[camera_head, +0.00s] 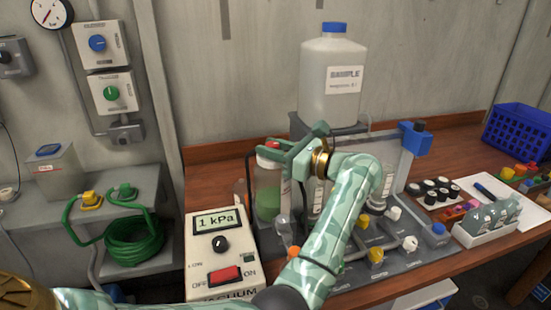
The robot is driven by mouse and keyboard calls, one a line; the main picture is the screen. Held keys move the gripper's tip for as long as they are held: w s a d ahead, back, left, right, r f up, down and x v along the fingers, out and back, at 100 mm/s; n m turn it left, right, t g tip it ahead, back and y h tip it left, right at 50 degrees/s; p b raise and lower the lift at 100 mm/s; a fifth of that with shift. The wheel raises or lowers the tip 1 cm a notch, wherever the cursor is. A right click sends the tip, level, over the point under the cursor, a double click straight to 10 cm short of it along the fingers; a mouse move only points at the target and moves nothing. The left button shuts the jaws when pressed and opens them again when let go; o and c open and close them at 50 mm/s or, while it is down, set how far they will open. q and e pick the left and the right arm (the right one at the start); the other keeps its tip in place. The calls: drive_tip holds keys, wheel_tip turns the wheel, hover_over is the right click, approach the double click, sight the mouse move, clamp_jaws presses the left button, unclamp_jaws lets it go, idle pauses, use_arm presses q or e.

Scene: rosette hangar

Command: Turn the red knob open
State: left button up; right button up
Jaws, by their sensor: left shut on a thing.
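My left gripper (273,150) is raised over the bench, its fingers pointing left. It is shut on a small red part (271,145) at the top of a clear vessel (267,190) with green liquid. This looks like the red knob, but the fingers hide most of it, so its shape and turn cannot be told. Another small orange-red knob (293,251) shows low on the grey rig, beside my forearm. My right gripper is not in view.
The grey rig (400,258) carries yellow, white and blue knobs right of my forearm. A vacuum box (222,245) reading 1 kPa stands left of it. A large sample bottle (332,80) stands behind.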

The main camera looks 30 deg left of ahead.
use_arm(q)
drive_tip(key=shift+g+b, duration=0.3)
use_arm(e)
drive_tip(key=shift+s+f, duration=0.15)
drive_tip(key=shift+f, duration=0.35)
use_arm(q)
drive_tip(key=shift+r, duration=0.1)
drive_tip(key=o, duration=0.9)
drive_tip(key=shift+a, duration=0.1)
drive_tip(key=shift+o, duration=0.2)
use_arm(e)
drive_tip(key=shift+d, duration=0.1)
